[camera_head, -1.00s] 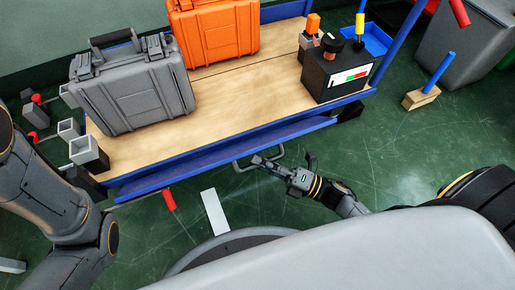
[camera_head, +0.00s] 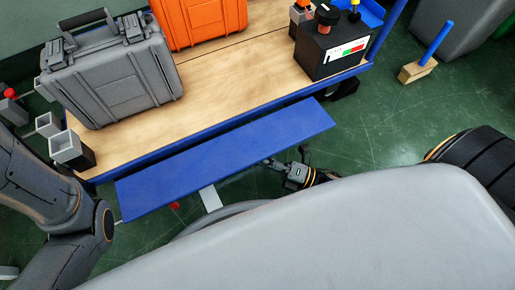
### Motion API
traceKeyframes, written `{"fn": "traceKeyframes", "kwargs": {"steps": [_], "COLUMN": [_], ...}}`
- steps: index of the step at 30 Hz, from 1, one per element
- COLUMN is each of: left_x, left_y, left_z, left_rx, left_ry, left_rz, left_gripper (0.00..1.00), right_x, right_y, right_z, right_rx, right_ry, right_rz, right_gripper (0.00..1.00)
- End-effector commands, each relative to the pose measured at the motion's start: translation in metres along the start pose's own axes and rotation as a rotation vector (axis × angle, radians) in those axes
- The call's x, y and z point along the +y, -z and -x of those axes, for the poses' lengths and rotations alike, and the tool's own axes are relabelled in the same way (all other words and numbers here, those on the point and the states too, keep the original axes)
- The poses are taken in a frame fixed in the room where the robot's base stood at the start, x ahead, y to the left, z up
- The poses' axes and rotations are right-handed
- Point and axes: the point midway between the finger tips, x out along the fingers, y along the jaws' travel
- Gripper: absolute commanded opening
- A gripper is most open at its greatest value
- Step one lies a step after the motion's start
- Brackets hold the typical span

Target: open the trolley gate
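The trolley has a wooden top (camera_head: 215,85) with a blue frame. Its gate is a long blue panel (camera_head: 225,155) along the near side, swung outward and down, with its broad face showing. My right gripper (camera_head: 285,160) is at the gate's outer edge, right of its middle. Its fingers are spread apart, one of them close against the edge. The gate's handle is hidden from view, so I cannot tell how the fingers meet it. My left arm is at the left, but its gripper is out of view.
A grey case (camera_head: 112,75), an orange case (camera_head: 200,20) and a black box (camera_head: 332,50) stand on the trolley. A wooden block with a blue handle (camera_head: 418,69) lies on the floor at right, near a grey bin (camera_head: 462,35). Green floor between is clear.

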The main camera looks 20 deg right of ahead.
Motion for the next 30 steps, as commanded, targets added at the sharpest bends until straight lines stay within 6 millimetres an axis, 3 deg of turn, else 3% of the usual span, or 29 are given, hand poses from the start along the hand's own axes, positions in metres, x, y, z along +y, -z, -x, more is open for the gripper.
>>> {"fn": "traceKeyframes", "kwargs": {"steps": [16,17,20,30], "left_x": [0.0004,0.0004,0.0004,-0.0004], "left_y": [0.0020,0.0020,0.0019,-0.0012], "left_z": [0.0011,0.0011,0.0012,0.0018], "left_rx": [0.003,0.003,0.003,-0.005], "left_ry": [0.000,0.000,0.000,0.002], "left_rz": [0.000,0.000,0.000,0.000], "left_gripper": [0.00,0.00,0.00,0.00], "right_x": [-0.0036,-0.0036,-0.0035,-0.0024], "right_y": [0.0007,0.0007,0.0006,-0.0003], "right_z": [0.0003,0.0003,0.0003,0.0011], "right_rx": [0.001,0.001,0.001,0.000], "right_ry": [0.003,0.003,0.002,0.000], "right_rz": [-0.003,-0.003,-0.003,-0.001], "right_gripper": [0.00,0.16,0.36,0.37]}}
